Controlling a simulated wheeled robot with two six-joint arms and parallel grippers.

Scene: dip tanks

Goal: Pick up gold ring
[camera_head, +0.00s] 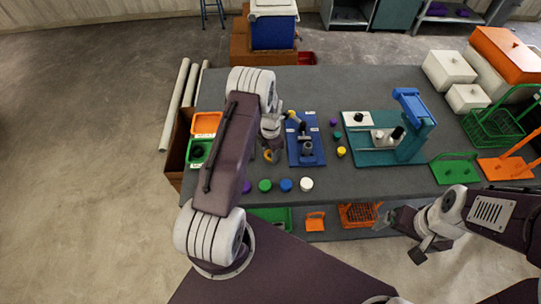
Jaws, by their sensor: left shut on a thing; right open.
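The gold ring (268,156) shows as a small yellow-gold shape at the tip of my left gripper (268,152), over the left part of the grey table. My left gripper is shut on it and hides part of it. I cannot tell whether the ring touches the table. My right gripper (408,236) is open and empty, low at the right in front of the table's front edge.
A blue stand (306,148) is just right of my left gripper. A teal fixture (385,145) stands further right. Several coloured caps, including a white one (306,184), line the front edge. Green (455,169) and orange (510,160) racks are at the right.

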